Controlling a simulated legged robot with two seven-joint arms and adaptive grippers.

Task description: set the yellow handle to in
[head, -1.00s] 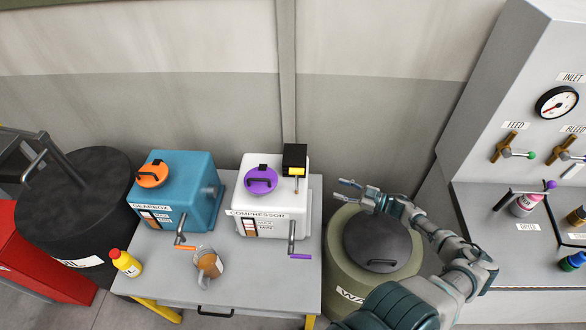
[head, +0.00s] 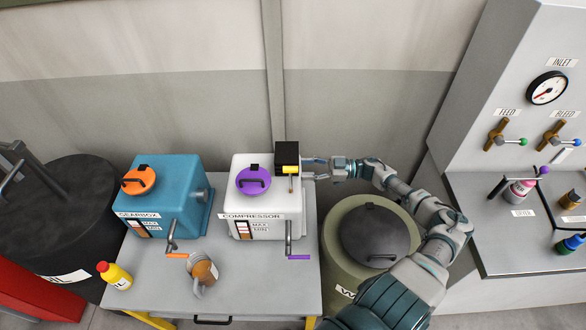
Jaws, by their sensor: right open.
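The yellow handle (head: 291,170) is a short yellow piece on the front of a black box (head: 286,153) at the right rear of the white compressor (head: 254,205). A thin stem hangs below it. My right gripper (head: 308,169) is open, its fingers pointing left, just right of the black box and the yellow handle. Whether a fingertip touches the box or handle cannot be told. My left gripper is not in view.
The blue gearbox (head: 160,190), a jug (head: 203,270) and a yellow bottle (head: 116,276) share the grey table (head: 250,285). A waste drum (head: 345,265) stands below my right arm. A panel with valves (head: 510,140) is at right.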

